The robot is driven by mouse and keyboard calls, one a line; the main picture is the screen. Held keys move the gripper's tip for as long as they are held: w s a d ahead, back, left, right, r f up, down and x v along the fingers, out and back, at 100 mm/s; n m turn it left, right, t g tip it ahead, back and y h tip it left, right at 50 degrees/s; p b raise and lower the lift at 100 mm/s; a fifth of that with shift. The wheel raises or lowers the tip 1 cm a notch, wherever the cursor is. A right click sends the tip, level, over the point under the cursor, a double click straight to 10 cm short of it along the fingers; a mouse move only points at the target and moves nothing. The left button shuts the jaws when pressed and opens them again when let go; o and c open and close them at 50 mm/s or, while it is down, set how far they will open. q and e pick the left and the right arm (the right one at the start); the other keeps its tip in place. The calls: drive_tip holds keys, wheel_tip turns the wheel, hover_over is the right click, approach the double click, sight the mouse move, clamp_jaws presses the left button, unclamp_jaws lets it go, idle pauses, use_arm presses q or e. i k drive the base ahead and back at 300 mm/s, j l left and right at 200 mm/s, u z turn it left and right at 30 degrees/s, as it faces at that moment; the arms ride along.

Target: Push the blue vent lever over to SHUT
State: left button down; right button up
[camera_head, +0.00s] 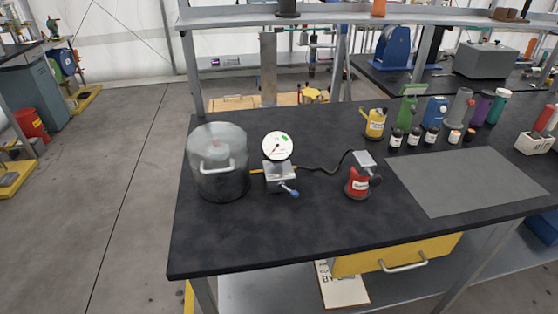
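The blue vent lever (291,192) sticks out from the lower front of a small metal block (280,175) on the black workbench. Its tip points to the front right. A round white gauge (277,146) with a red needle and a green zone stands on top of the block. No SHUT marking can be read at this size. A clear-topped chamber with a dark base (221,180) stands just left of the block. Neither of my grippers shows in the head view.
A red bottle (358,184) stands right of the lever, with a dark hose (325,170) behind it. A grey mat (465,180) lies farther right. Several small bottles and a yellow can (375,124) stand at the back. The front of the black workbench (250,245) is clear.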

sight(295, 194)
drive_tip(key=i+l+u, duration=0.5)
drive_tip(key=i+l, duration=0.2)
drive_tip(key=i, duration=0.15)
